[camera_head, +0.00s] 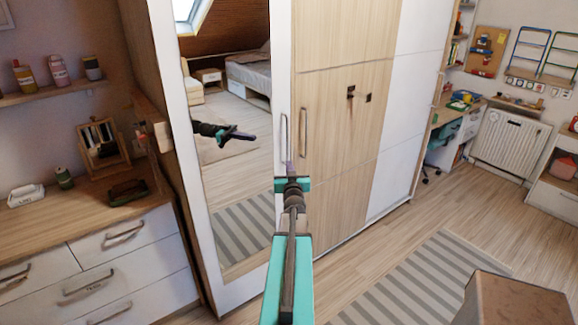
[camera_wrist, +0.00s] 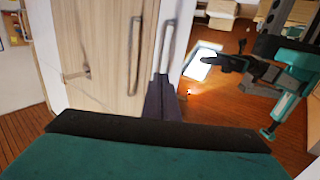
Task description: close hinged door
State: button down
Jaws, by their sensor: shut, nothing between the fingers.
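The wardrobe has a mirrored door (camera_head: 232,165) with a white frame and a vertical metal handle (camera_head: 283,131). Beside it is a light wood door (camera_head: 340,120) with its own handle (camera_head: 303,130). The two doors look nearly flush; I cannot tell whether a small gap remains. My gripper (camera_head: 289,168) is shut and empty, in front of the mirrored door's frame just below its handle. In the wrist view the purple fingertips (camera_wrist: 163,88) are together just under that handle (camera_wrist: 168,45); contact is unclear. The wood door's handle (camera_wrist: 135,55) is left of it.
A dresser (camera_head: 100,255) with small items on top stands left of the wardrobe. A striped rug (camera_head: 420,285) lies on the floor, and a brown box-like piece (camera_head: 515,305) is at the lower right. The mirror reflects my arm and a bed.

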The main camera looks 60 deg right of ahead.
jog(key=shift+v, duration=1.35)
